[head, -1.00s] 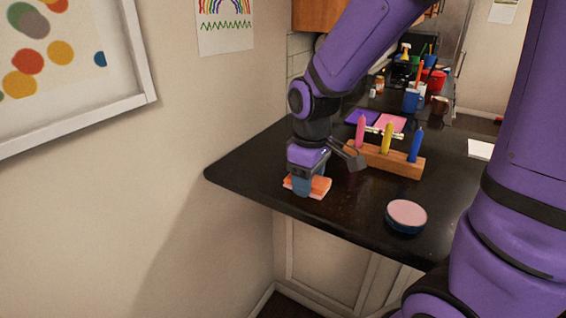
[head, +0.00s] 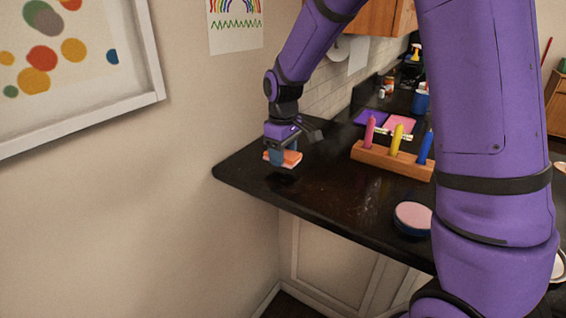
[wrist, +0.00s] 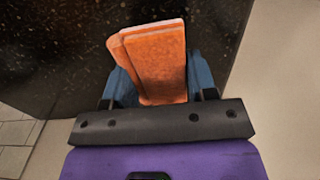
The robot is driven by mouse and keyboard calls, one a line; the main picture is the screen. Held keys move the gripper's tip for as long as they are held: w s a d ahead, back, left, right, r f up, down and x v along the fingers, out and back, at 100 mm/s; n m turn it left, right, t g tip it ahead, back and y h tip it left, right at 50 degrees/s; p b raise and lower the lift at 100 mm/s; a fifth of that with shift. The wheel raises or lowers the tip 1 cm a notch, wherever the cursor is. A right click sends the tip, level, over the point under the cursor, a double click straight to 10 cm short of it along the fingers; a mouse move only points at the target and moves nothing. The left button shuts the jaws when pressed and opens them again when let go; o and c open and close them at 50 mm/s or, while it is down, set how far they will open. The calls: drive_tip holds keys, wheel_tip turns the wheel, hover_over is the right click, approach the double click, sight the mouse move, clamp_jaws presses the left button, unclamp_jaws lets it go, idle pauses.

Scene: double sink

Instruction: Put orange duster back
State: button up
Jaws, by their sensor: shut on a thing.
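The orange duster (head: 290,158) is a small flat orange block with a pale edge, held at the far left end of the dark counter. My gripper (head: 283,156) points down with its blue fingers shut on the duster. A dark shadow shows on the counter just below the duster, and it seems lifted slightly off the surface. In the wrist view the duster (wrist: 155,62) sits between the two blue fingers (wrist: 158,88), sticking out past them over the dark counter.
A wooden holder (head: 385,160) with pink, yellow and blue markers stands to the right of my gripper. A round pink-topped container (head: 412,216) sits near the counter's front edge. Purple and pink pads (head: 400,123) lie behind the holder. The counter (head: 300,200) between is clear.

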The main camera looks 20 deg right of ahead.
drive_tip(key=shift+f, duration=1.45)
drive_tip(key=shift+f, duration=0.15)
drive_tip(key=o, duration=1)
wheel_tip(320, 180, up, 12)
drive_tip(key=shift+f, duration=0.1)
drive_tip(key=shift+s+d+r, duration=0.1)
drive_tip(key=shift+s+r, duration=0.05)
drive_tip(key=shift+r, duration=0.25)
drive_tip(key=s+d+r+m+t, duration=0.1)
drive_tip(key=s+d+r+m, duration=0.1)
drive_tip(key=s, duration=0.7)
drive_tip(key=s+d+r+m+t, duration=0.2)
drive_tip(key=s+r, duration=0.2)
drive_tip(key=s, duration=0.6)
drive_tip(key=s+d+r+m+t, duration=0.2)
drive_tip(key=s+r+m, duration=0.1)
drive_tip(key=s, duration=0.7)
drive_tip(key=shift+d+r, duration=0.3)
drive_tip(key=shift+d, duration=0.05)
